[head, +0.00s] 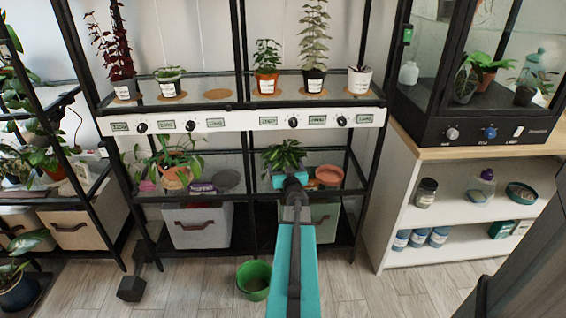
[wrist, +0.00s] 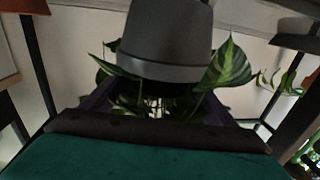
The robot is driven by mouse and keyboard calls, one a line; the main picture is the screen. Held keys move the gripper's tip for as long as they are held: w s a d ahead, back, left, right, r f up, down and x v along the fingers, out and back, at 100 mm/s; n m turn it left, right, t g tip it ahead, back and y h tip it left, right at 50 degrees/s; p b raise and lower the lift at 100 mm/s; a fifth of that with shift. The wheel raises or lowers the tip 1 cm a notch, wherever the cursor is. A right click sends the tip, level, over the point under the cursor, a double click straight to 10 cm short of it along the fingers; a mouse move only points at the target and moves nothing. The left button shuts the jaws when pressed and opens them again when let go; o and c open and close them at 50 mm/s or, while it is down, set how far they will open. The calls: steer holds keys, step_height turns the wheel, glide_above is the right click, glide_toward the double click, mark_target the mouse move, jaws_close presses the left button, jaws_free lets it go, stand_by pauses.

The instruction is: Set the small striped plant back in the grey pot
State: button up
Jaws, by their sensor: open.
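The small striped plant (head: 285,155) shows green leaves above my gripper (head: 291,183) on the lower shelf. Its striped leaves (wrist: 231,63) are close up in the wrist view. The grey pot (wrist: 165,40) fills the top middle of that view, its rim towards the bottom of the picture. The leaves spread around and past this rim, so the plant appears to be in the pot; its base is hidden. In the head view my arm covers the pot. My gripper's dark fingers (wrist: 158,106) are apart, among the leaves by the rim.
A terracotta dish (head: 329,175) stands close right of my gripper. Dark rack posts flank the space. A green bucket (head: 254,278) is on the floor.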

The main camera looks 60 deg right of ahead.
steer(key=p+v, duration=0.5)
steer(key=v, duration=0.6)
steer(key=shift+s+a, duration=0.2)
steer(key=shift+s, duration=0.1)
stand_by(0.3)
stand_by(0.8)
